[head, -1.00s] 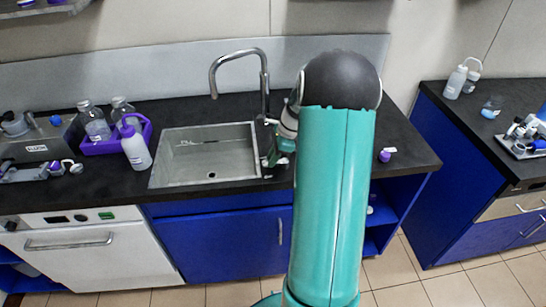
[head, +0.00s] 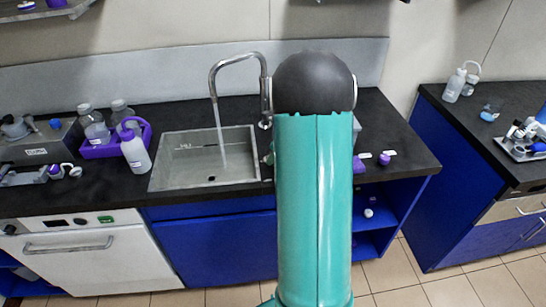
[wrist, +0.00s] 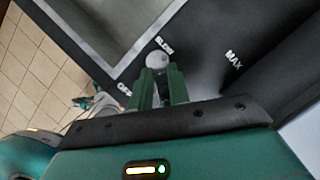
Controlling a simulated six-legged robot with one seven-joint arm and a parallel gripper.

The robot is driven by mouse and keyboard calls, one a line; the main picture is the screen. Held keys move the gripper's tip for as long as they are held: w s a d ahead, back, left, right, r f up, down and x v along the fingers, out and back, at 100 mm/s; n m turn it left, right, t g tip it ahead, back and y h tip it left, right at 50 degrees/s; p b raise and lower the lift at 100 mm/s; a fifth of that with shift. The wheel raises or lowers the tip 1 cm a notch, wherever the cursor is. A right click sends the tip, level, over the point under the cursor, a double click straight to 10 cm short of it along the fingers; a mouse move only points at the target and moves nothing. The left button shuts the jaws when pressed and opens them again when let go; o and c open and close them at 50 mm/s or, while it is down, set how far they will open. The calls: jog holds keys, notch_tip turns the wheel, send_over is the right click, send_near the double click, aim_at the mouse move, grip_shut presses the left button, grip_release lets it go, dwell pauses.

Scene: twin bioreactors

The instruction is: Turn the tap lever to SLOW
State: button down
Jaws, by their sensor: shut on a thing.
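The curved metal tap (head: 238,58) stands behind the sink, and a stream of water (head: 221,140) runs from its spout. In the wrist view the tap lever's round grey end (wrist: 157,60) shows just beyond my fingertips, pointing at the SLOW label (wrist: 164,45). The OFF label (wrist: 124,89) is to the left and the MAX label (wrist: 233,59) to the right. My gripper (wrist: 161,78) is shut on the lever, with green fingers on either side of it. In the head view my arm hides the gripper and the lever.
The sink (head: 205,158) is set in the dark counter. A purple caddy (head: 102,149) with bottles and a white bottle (head: 135,151) stand left of it. Small purple-capped items (head: 385,158) lie on the counter to the right. A second counter (head: 470,135) is further right.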

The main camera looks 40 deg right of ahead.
jog(key=shift+d+m, duration=0.15)
jog(key=shift+m, duration=0.15)
jog(key=c, duration=1.3)
grip_release()
jog(key=shift+r, duration=0.1)
jog(key=v, duration=1.3)
jog(key=shift+s+r, duration=0.15)
jog(key=shift+r, duration=0.15)
